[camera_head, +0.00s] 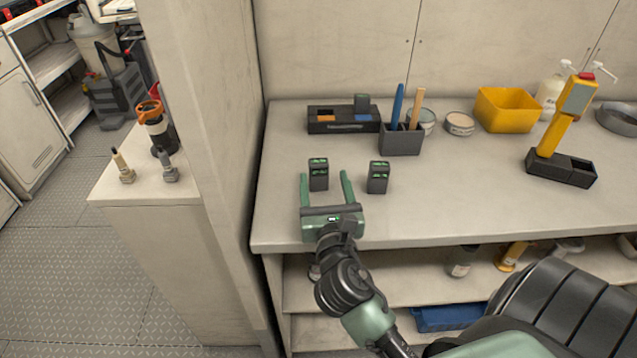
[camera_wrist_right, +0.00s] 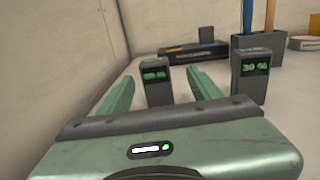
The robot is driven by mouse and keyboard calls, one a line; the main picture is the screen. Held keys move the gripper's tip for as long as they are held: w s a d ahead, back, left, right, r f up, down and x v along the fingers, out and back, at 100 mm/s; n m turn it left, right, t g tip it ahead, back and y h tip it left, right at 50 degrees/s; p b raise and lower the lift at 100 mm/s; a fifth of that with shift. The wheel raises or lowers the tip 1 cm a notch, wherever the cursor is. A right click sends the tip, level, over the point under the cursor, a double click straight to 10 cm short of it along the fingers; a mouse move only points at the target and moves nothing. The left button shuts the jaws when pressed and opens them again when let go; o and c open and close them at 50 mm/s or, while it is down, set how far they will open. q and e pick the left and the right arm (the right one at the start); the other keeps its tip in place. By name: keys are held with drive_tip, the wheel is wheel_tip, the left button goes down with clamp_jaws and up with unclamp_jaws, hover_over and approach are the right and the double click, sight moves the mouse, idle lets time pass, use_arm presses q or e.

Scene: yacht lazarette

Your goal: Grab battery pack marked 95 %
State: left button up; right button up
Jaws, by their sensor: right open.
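Two dark battery packs with green displays stand upright on the workbench. The left pack (camera_head: 318,175) has a display too blurred to read surely; it also shows in the right wrist view (camera_wrist_right: 157,83). The right pack (camera_head: 378,177) reads 30 % in the right wrist view (camera_wrist_right: 251,80). My right gripper (camera_head: 325,174) is open and empty, its green fingers pointing away across the bench. The left pack appears in the gap between its fingertips (camera_wrist_right: 160,75), without visible contact. The right pack is outside the right finger. My left gripper is not in view.
Behind the packs are a black tray (camera_head: 343,127), a grey holder (camera_head: 401,141) with blue and wooden handles, and a yellow bin (camera_head: 507,110). A yellow tool (camera_head: 553,135) stands in a dark base at right. A wall (camera_head: 225,130) borders the bench's left side.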

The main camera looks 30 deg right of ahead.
sight(322, 173)
drive_tip(key=shift+x, duration=0.95)
drive_tip(key=shift+w+d+f, duration=0.1)
drive_tip(key=shift+w+d, duration=0.1)
drive_tip(key=shift+w, duration=0.3)
drive_tip(key=x, duration=0.5)
drive_tip(key=shift+w+a+p, duration=0.1)
drive_tip(key=shift+a+p, duration=0.2)
drive_tip(key=shift+p, duration=0.1)
clamp_jaws()
drive_tip(key=shift+r, duration=0.25)
